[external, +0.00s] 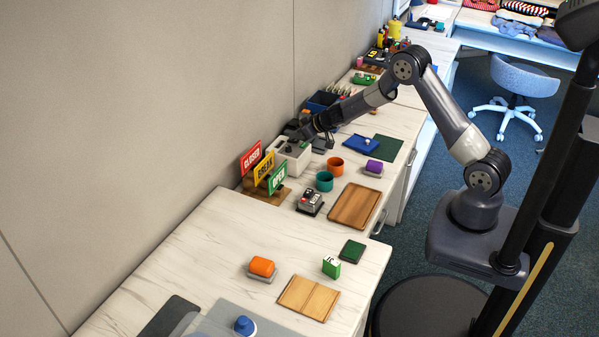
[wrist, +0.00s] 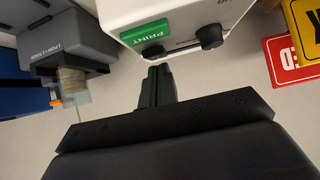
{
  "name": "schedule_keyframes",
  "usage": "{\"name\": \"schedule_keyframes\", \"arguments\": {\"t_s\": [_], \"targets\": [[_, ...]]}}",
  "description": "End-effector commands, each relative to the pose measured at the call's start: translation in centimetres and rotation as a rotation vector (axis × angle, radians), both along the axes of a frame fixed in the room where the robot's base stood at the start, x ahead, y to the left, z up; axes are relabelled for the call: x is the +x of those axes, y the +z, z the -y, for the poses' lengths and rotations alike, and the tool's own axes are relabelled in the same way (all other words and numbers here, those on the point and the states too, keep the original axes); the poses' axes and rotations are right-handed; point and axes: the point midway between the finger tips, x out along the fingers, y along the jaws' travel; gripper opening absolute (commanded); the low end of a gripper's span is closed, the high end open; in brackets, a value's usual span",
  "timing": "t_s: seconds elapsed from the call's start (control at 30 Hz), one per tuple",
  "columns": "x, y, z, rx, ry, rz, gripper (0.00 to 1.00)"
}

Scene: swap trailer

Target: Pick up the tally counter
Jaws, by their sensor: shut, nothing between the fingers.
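I cannot single out the tally counter for certain. A small grey device with red and dark parts (external: 311,200) lies on the counter in front of the signs in the external view; it is too small to tell whether it is the counter. My gripper (external: 296,139) is at a white box (external: 291,163) by the wall. In the wrist view my gripper (wrist: 157,72) has its fingers together and empty, just beside the white box (wrist: 190,18) with its green PRINT label (wrist: 147,33) and black knobs. Whether they touch is unclear.
A dark grey machine (wrist: 68,40) stands left of the gripper in the wrist view. Red, yellow and green signs (external: 264,168) stand beside the white box. Orange (external: 335,166) and teal (external: 324,181) cups and a wooden tray (external: 355,206) are nearby. The nearer counter has bare space.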

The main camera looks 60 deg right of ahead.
Motion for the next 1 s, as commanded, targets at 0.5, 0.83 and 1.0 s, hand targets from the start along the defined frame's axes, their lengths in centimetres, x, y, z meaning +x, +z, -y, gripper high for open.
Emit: {"name": "schedule_keyframes", "arguments": {"t_s": [0.5,0.83,1.0], "targets": [[0.00,0.00,0.00,0.000,0.000,0.000,0.38],[0.00,0.00,0.00,0.000,0.000,0.000,0.65],[0.00,0.00,0.00,0.000,0.000,0.000,0.79]]}}
